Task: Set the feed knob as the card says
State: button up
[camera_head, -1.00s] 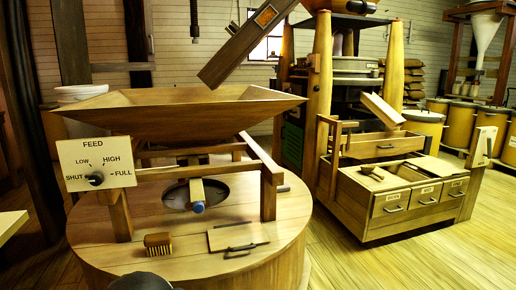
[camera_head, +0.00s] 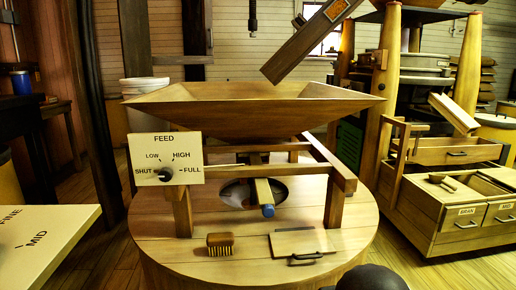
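The feed knob (camera_head: 165,174) is a small dark knob on the cream FEED plate (camera_head: 190,142), at the front left of the wooden hopper (camera_head: 250,112). The plate is marked SHUT, LOW, HIGH and FULL. The knob's mark seems to face left toward SHUT, but it is too small to be sure. I cannot make out any instruction card in this view. My gripper is not in view. A dark rounded shape at the bottom edge may be part of my arm.
The round wooden millstone case (camera_head: 180,250) stands under the hopper, with a brush (camera_head: 221,243) and a handled lid (camera_head: 296,243) on top. A pale board (camera_head: 50,235) marked FINE and MID is at lower left. Labelled drawers (camera_head: 468,216) stand at right.

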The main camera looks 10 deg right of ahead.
aim_at(166, 175)
jog(key=z, duration=1.3)
jog(key=k, duration=0.8)
jog(key=u, duration=0.7)
jog(key=i, duration=0.5)
jog(key=u, duration=0.05)
